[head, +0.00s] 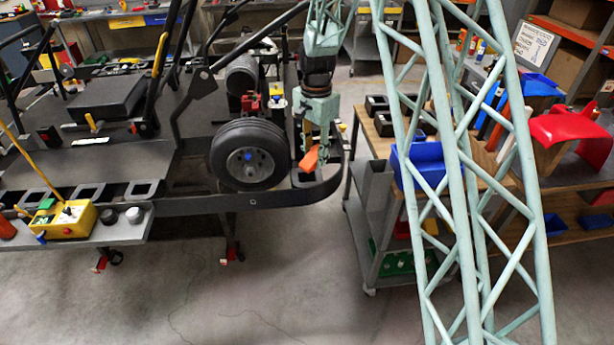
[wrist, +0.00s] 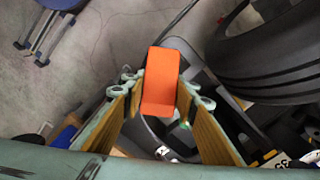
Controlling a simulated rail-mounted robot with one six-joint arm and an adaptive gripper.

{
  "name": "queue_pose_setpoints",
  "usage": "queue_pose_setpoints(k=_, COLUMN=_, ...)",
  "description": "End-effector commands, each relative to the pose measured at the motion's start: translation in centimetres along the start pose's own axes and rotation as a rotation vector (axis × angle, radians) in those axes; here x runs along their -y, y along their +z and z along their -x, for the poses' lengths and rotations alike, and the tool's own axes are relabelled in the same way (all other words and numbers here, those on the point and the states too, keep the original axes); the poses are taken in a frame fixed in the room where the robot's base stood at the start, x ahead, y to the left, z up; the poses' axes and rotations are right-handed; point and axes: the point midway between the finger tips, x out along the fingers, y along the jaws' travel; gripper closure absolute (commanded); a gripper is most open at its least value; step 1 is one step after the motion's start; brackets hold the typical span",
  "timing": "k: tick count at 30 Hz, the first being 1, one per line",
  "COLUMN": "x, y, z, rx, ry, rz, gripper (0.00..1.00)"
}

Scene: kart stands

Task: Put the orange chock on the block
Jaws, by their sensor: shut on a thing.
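The orange chock (head: 311,160) hangs tilted below my gripper (head: 318,146), just right of the kart's black front wheel. In the wrist view the chock (wrist: 160,82) sits between both fingers of my gripper (wrist: 160,86), which are shut on its sides. A dark block-like part (head: 303,179) shows low on the kart frame below the chock; a gap between them cannot be judged. Several dark hollow blocks (head: 90,192) stand along the grey shelf at the left, and others (head: 378,104) on the cart at the right. I cannot tell which is the task's block.
The wheel (head: 249,155) stands close left of my gripper, and the kart's curved black bumper (head: 260,201) runs below. A yellow control box (head: 66,220) is at the left. The floor in front is clear.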

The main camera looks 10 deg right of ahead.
Motion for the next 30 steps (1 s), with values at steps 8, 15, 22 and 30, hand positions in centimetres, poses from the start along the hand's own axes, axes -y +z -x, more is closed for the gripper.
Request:
queue_pose_setpoints(k=8, x=1.2, y=-0.7, z=1.4, rx=0.000, ry=-0.001, rz=-0.262, gripper=0.85)
queue_pose_setpoints(k=15, x=2.0, y=-1.2, z=2.5, rx=0.000, ry=0.000, rz=-0.468, gripper=0.85)
queue_pose_setpoints(k=22, x=2.6, y=-1.5, z=3.1, rx=0.000, ry=0.000, rz=-0.602, gripper=0.85)
queue_pose_setpoints(k=30, x=2.7, y=-1.6, z=3.2, rx=0.000, ry=0.000, rz=-0.648, gripper=0.85)
